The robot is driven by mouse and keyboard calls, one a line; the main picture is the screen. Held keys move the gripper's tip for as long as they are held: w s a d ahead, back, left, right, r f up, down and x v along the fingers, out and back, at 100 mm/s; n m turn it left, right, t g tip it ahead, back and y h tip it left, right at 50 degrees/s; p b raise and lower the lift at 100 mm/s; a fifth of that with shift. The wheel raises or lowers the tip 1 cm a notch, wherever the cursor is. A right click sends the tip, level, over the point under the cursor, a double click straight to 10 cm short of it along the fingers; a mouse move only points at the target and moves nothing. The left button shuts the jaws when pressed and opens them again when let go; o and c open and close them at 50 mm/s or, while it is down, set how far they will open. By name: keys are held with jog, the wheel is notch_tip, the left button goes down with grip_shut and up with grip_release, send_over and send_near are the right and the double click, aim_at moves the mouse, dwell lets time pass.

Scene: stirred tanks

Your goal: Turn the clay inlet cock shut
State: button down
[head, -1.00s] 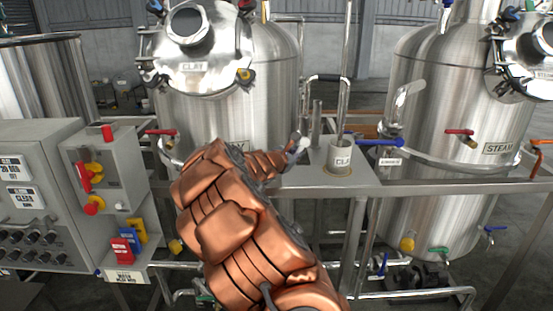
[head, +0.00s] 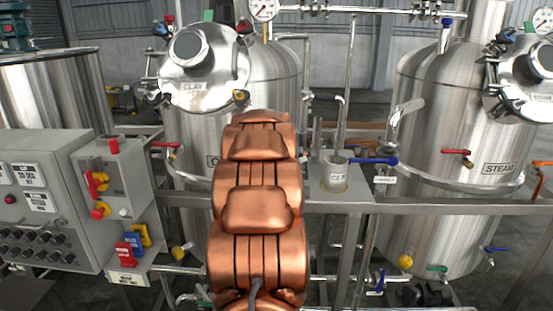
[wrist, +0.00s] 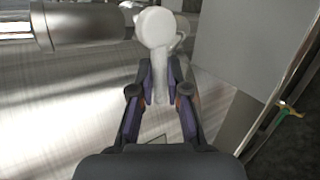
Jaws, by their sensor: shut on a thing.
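The clay tank (head: 235,75), a steel vessel marked CLAY on its hatch, stands behind my arm in the head view. A pale lever with a round white knob (wrist: 155,27), which looks like the clay inlet cock's handle, points away from me in the wrist view. My gripper (wrist: 160,88) is shut on this lever, one finger on each side, below the knob. The cock's body and its pivot are not clear to see. In the head view, my copper arm hides the gripper and the lever.
A grey pot with a CLA label (head: 337,178) stands right of my arm, near a blue-handled valve (head: 372,161). The steam tank (head: 435,150) is at right. The control cabinet (head: 45,195) is at left. A horizontal steel cylinder (wrist: 85,25) lies close by in the wrist view.

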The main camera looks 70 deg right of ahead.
jog(key=shift+r+m+t+p, duration=0.4)
jog(key=shift+r+t+p, duration=0.1)
dwell(0.3)
jog(key=c, duration=1.1)
grip_release()
jog(key=shift+f+y, duration=0.1)
jog(key=shift+y, duration=0.2)
jog(key=shift+c, duration=0.2)
jog(key=shift+a, duration=0.1)
jog(key=v, duration=1.1)
jog(key=shift+s+a+r, duration=0.15)
jog(key=shift+a+r, duration=0.05)
jog(key=shift+a, duration=0.1)
